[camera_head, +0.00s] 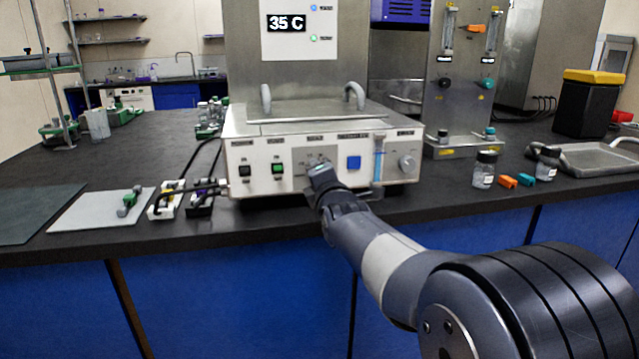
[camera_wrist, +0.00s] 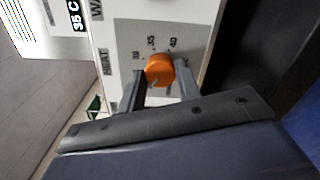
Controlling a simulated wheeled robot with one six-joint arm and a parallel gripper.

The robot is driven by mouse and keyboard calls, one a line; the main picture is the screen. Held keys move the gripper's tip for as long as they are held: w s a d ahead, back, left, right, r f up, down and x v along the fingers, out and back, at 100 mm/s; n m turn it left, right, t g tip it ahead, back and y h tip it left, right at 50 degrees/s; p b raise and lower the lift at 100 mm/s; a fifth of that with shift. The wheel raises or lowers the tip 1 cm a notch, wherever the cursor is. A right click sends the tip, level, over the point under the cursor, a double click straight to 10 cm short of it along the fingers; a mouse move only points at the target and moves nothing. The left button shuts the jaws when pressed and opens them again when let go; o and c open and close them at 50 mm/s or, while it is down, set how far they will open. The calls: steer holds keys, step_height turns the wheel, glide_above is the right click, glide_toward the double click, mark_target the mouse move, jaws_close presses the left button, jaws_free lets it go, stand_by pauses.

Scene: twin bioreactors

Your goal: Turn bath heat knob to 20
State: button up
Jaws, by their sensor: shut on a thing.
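The bath heat knob (camera_wrist: 159,70) is an orange round knob on the light front panel, seen in the wrist view with scale marks around it; 35 and 40 are readable near it. My gripper (camera_wrist: 160,84) is shut on this knob, one finger on each side. In the head view my gripper (camera_head: 322,172) reaches the front panel of the bath unit (camera_head: 240,155) and hides the knob. The display (camera_head: 286,23) above the bath reads 35 C. The knob's pointer is too small to read.
Small bottles (camera_head: 485,170) and a metal tray (camera_head: 600,157) stand at the right.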

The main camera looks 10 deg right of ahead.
steer(key=shift+n+b, duration=0.5)
steer(key=shift+n, duration=0.6)
steer(key=o, duration=1)
steer(key=s+p, duration=0.1)
steer(key=s, duration=0.9)
steer(key=shift+s, duration=0.4)
steer(key=shift+w, duration=0.15)
